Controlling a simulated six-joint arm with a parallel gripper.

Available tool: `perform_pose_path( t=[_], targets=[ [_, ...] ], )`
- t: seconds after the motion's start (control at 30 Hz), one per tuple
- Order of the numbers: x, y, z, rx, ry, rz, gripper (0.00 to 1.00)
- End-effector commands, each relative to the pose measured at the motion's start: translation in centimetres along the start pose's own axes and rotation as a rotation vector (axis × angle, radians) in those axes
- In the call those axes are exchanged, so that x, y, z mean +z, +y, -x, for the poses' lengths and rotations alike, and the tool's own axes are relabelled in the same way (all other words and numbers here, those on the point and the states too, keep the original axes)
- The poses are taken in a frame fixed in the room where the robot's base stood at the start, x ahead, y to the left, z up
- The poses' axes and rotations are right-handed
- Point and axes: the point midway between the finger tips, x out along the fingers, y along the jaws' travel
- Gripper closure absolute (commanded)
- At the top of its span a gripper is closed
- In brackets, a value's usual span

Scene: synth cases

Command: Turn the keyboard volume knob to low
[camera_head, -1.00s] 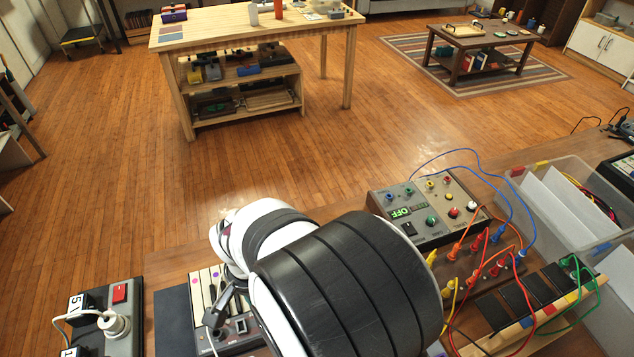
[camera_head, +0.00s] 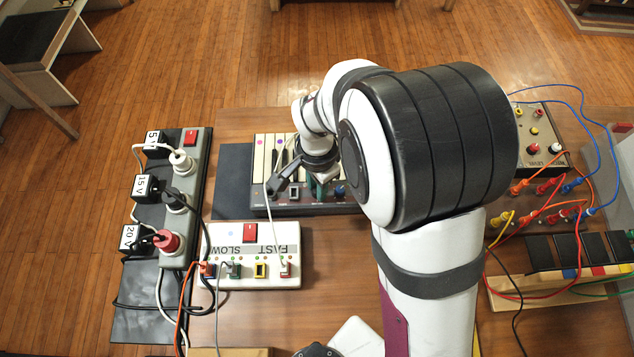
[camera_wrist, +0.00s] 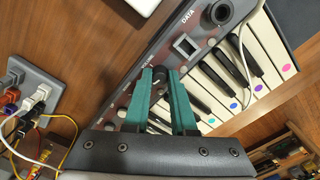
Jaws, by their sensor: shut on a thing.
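The keyboard (camera_head: 259,158) lies on the brown desk, with white and black keys and a dark control panel. It also shows in the wrist view (camera_wrist: 205,68), with the words DATA and VOLUME printed on its panel. My gripper (camera_wrist: 160,78), with two green fingers, is down at the panel by the VOLUME label. It is shut on the small dark volume knob (camera_wrist: 159,75), which is partly hidden between the fingertips. In the head view my gripper (camera_head: 319,190) stands over the panel. The knob's pointer setting cannot be read.
A black data knob (camera_wrist: 219,12) and a small square display (camera_wrist: 186,44) sit beside my gripper. A white cable crosses the keys. A switch box (camera_head: 248,268) stands in front of the keyboard, and a power strip (camera_head: 172,220) with plugs is at left.

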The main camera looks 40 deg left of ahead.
Motion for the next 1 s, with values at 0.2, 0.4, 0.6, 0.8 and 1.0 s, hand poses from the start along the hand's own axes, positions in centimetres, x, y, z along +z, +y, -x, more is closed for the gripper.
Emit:
perform_pose_path(
  t=[0.2, 0.4, 0.6, 0.8, 1.0],
  targets=[
    [-0.01, -0.02, 0.05, -0.001, 0.000, 0.047, 1.00],
    [-0.01, -0.03, 0.06, -0.001, 0.000, 0.175, 1.00],
    [-0.01, -0.04, 0.07, -0.001, 0.001, 0.359, 1.00],
    [-0.01, -0.05, 0.08, -0.002, 0.001, 0.546, 1.00],
    [-0.01, -0.07, 0.09, -0.002, 0.001, 0.711, 1.00]
  ],
)
